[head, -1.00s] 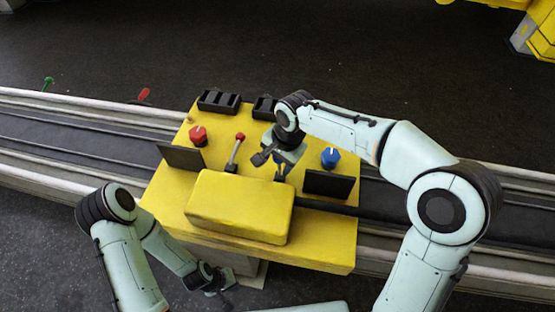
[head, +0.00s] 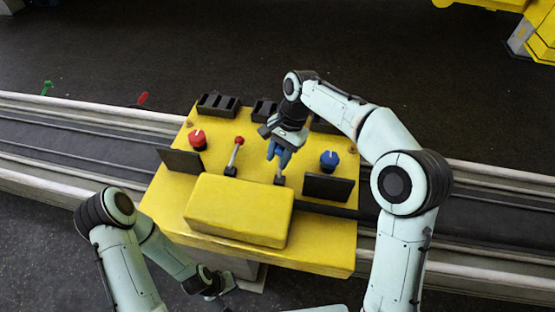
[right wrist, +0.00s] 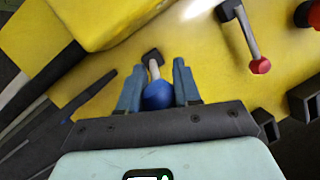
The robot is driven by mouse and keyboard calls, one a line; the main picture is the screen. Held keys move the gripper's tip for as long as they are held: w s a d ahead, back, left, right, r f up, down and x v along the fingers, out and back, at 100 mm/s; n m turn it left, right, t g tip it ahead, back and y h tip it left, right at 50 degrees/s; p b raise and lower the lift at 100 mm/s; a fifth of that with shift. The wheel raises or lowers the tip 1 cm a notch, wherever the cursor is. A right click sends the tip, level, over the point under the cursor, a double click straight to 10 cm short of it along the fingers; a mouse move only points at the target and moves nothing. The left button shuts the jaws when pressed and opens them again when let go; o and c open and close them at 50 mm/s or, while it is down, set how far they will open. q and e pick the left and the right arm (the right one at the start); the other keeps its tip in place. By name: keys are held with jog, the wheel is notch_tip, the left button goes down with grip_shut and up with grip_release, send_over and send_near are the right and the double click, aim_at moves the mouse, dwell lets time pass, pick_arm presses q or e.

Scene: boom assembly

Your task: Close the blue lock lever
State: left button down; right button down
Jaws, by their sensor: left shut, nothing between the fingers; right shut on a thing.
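The blue lock lever has a round blue knob (right wrist: 158,96) on a short grey stem with a dark base, seen in the right wrist view. In the head view its base (head: 279,179) shows on the yellow panel, right of the red-tipped lever (head: 238,145). My right gripper (head: 283,156) is shut on the blue knob, its fingers on either side of it; they also show in the right wrist view (right wrist: 157,82). In the head view the fingers largely hide the knob. My left gripper (head: 219,287) is shut and empty, low in front of the panel.
A raised yellow box (head: 240,210) fills the panel's front. A red dial (head: 197,138) and a blue dial (head: 329,159) flank the levers. Dark upright plates stand left (head: 180,160) and right (head: 328,187). Black holders (head: 217,104) line the back edge.

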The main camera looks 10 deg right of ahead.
jog(key=shift+w+d+f+g+y, duration=0.2)
jog(key=shift+w+g+y, duration=0.1)
jog(key=shift+w+g, duration=0.4)
jog(key=shift+w+d+f+g+y, duration=0.25)
jog(key=shift+w+g, duration=0.2)
jog(key=shift+g, duration=0.45)
jog(key=shift+r, duration=0.1)
